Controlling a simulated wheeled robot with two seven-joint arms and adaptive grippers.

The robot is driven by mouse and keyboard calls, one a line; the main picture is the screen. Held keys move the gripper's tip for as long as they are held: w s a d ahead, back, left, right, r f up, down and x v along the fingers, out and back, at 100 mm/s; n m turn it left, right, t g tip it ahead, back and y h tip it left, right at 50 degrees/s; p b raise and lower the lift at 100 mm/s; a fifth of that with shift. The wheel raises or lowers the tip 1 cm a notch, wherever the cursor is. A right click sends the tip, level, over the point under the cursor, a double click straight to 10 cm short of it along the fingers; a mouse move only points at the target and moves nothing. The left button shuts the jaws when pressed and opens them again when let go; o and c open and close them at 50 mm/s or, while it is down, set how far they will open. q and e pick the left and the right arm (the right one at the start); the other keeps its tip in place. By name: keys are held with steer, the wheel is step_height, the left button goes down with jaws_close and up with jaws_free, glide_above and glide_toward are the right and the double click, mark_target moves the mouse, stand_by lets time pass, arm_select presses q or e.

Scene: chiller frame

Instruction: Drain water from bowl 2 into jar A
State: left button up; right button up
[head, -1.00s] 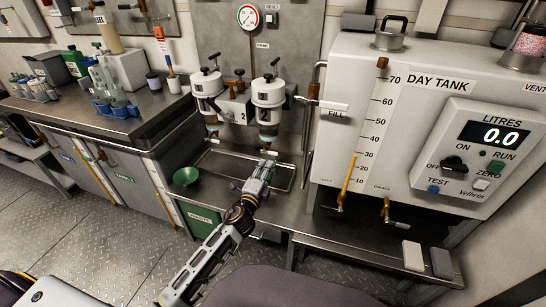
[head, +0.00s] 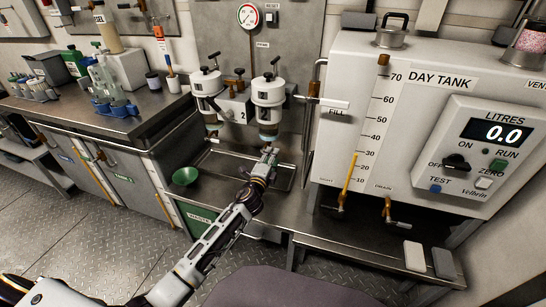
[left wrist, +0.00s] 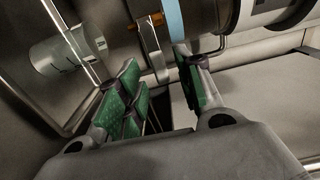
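Two white filter units hang on the back panel, with a plate marked 2 (head: 243,115) between them. The right unit, beside that plate, appears to be bowl 2 (head: 268,116); its lower end is bluish. My left gripper (head: 268,156) is just below it, over the metal tray. In the left wrist view the green-padded fingers (left wrist: 160,95) stand apart. A flat metal lever (left wrist: 153,50) is ahead of the gap; contact is unclear. A clear glass jar with a dark mark (left wrist: 65,52) is at upper left there; its label is unreadable. My right gripper is out of view.
The metal tray (head: 228,172) lies under the filters, with a green funnel (head: 186,176) at its left. The day tank (head: 350,120), with pipes and taps, stands close on the right. Bottles (head: 104,75) crowd the left bench.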

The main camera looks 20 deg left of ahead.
arm_select(q)
steer(key=shift+w, duration=0.85)
jaws_close()
